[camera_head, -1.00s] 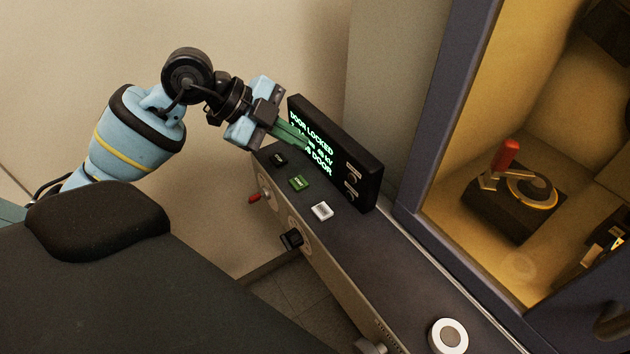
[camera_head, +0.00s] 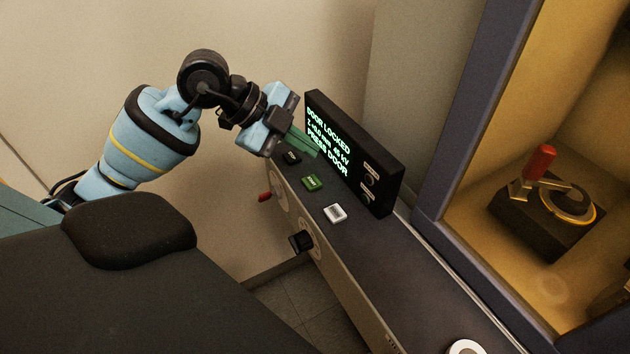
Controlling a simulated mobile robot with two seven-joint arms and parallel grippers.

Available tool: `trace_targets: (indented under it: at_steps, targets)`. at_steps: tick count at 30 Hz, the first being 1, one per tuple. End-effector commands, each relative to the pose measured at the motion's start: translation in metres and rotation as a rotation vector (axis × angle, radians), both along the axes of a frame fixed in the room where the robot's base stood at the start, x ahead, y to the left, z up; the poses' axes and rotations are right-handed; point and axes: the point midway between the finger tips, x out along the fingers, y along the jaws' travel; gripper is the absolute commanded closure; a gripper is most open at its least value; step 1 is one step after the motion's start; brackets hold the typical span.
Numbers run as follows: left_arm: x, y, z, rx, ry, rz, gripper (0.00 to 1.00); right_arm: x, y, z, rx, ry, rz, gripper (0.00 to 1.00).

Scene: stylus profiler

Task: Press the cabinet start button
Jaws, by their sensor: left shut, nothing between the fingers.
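The green button (camera_head: 312,183) with small lettering sits on the cabinet's dark console top (camera_head: 375,245), between a black button (camera_head: 291,157) and a white button (camera_head: 335,213). The lettering is too small to read surely. My left gripper (camera_head: 314,151) is shut and empty, its green fingers close to the black button and in front of the display, above and apart from the green button. The display (camera_head: 352,150) reads "DOOR LOCKED" and "PRESS DOOR" in green text. My right gripper is out of view.
A red knob (camera_head: 265,197) and a black knob (camera_head: 300,241) stick out of the console's front. A round white knob (camera_head: 466,348) is at the bottom. The yellow-lit chamber at right holds a black fixture with a red handle (camera_head: 539,162).

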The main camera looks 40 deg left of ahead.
Motion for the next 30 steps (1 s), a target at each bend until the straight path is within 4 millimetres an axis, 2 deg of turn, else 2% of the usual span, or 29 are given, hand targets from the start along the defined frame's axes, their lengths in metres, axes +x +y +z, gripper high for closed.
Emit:
trace_targets:
  at_steps: [1, 3, 12, 30]
  targets:
    - [0.0, 0.0, -0.014, 0.0, 0.007, -0.001, 1.0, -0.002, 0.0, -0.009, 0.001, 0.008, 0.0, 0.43]
    - [0.0, 0.0, -0.023, 0.0, 0.005, -0.001, 1.0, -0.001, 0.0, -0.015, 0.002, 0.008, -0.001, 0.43]
    - [0.0, 0.0, -0.047, 0.0, 0.001, -0.001, 1.0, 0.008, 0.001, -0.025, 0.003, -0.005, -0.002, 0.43]
    - [0.0, 0.0, -0.049, 0.0, -0.001, 0.0, 1.0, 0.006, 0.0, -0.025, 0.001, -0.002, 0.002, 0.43]
